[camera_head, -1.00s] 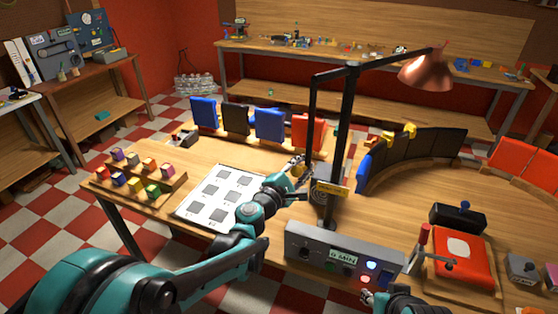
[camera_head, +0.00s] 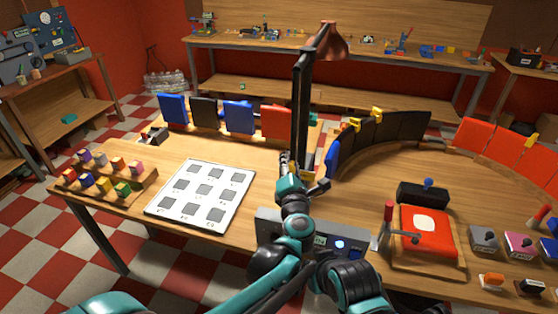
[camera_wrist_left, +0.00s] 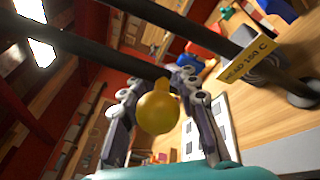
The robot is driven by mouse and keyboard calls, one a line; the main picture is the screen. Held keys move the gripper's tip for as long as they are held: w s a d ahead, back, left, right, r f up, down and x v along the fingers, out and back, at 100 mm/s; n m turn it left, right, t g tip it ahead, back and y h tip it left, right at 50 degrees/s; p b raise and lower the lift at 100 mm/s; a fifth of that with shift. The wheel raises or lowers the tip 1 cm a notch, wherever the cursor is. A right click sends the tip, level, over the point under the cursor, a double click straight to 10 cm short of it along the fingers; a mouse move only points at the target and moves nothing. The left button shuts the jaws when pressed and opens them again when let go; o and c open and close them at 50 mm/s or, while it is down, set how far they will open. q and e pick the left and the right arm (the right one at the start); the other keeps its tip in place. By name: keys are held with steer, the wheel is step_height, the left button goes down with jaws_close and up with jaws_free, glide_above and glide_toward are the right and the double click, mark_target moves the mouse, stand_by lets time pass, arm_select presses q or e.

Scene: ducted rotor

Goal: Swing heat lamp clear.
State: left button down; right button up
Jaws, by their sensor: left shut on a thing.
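The heat lamp has a copper shade (camera_head: 334,43) on a black arm atop a black post (camera_head: 301,110). The shade hangs at the back, a little right of the post top, with the arm pointing away from me. My left gripper (camera_head: 290,160) is near the post's lower part. In the left wrist view the left gripper (camera_wrist_left: 160,110) is shut on a round yellow knob (camera_wrist_left: 157,110), which sits below a black bar of the lamp. A yellow label (camera_wrist_left: 247,58) is beside the post base. My right gripper cannot be made out.
A grey control box (camera_head: 268,225) stands in front of the post, partly hidden by my arm. A white pad with grey squares (camera_head: 172,207) lies left. A red press-like fixture (camera_head: 425,220) stands right. A curved row of dark panels (camera_head: 400,133) is behind it.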

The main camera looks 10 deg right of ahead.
arm_select(q)
steer(key=shift+r, duration=0.15)
steer(key=c, duration=1.4)
jaws_free()
steer(key=shift+c, duration=0.2)
steer(key=shift+o, duration=1.1)
steer(key=shift+a, duration=0.1)
arm_select(e)
steer(key=shift+s+a, duration=0.1)
arm_select(q)
steer(key=shift+o, duration=0.8)
steer(key=r, duration=0.4)
steer(key=shift+w+d+r, duration=0.2)
steer(key=shift+w+r, duration=0.1)
steer(key=shift+w, duration=0.1)
steer(key=r, duration=0.4)
steer(key=shift+s+a+r, duration=0.2)
steer(key=shift+s+r, duration=0.05)
steer(key=shift+s, duration=0.15)
steer(key=shift+c, duration=0.8)
steer(key=shift+r, duration=0.45)
